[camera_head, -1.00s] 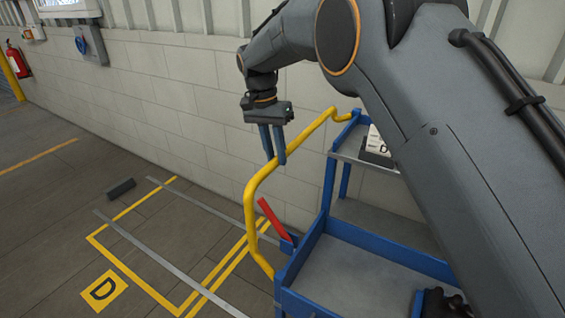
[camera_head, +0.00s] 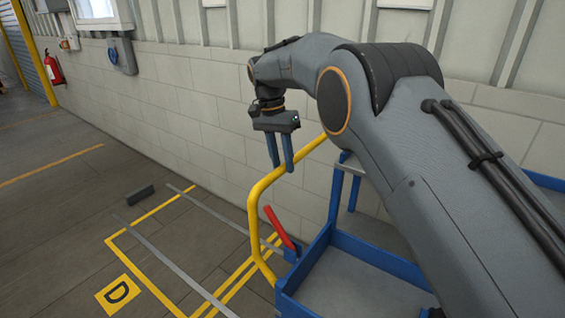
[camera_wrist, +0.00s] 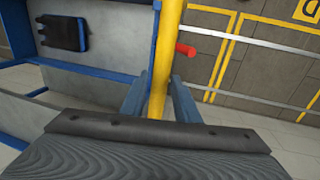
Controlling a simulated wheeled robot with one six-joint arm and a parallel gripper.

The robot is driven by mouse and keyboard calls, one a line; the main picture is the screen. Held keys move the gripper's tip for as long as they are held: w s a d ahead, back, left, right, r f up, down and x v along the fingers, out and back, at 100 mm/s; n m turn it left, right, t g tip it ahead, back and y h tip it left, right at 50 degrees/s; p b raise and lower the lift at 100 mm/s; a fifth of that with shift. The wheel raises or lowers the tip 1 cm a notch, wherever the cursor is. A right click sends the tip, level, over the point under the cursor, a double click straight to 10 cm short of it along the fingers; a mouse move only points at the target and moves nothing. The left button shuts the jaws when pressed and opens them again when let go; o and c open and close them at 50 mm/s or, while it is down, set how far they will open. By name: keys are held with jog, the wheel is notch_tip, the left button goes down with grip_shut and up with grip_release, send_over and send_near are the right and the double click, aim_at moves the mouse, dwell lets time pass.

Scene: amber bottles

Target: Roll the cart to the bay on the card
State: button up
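The blue cart (camera_head: 318,245) stands at the lower right, with a yellow push handle (camera_head: 256,205) at its near left end. A red lever (camera_head: 279,226) leans at its corner. My gripper (camera_head: 282,170) is at the upper part of the handle. In the wrist view my gripper (camera_wrist: 160,85) has one finger on each side of the yellow bar (camera_wrist: 163,55), with narrow gaps showing. The fingers look apart, not closed on it. A bay outlined in yellow has a D floor marking (camera_head: 118,294), left of the cart. The card is hidden now.
A dark block (camera_head: 140,195) lies at the bay's far end. Grey strips (camera_head: 160,250) run along the floor through the bay. A block wall (camera_head: 200,120) runs behind. A fire extinguisher (camera_head: 53,68) hangs far left. Open floor lies left of the bay.

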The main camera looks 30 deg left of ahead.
jog(key=shift+o, duration=0.8)
jog(key=shift+s, duration=0.1)
jog(key=shift+a+r, duration=0.15)
notch_tip(320, 180, up, 7)
jog(key=a+b, duration=0.1)
jog(key=b, duration=0.1)
jog(key=shift+a+r, duration=0.15)
jog(key=shift+r, duration=0.05)
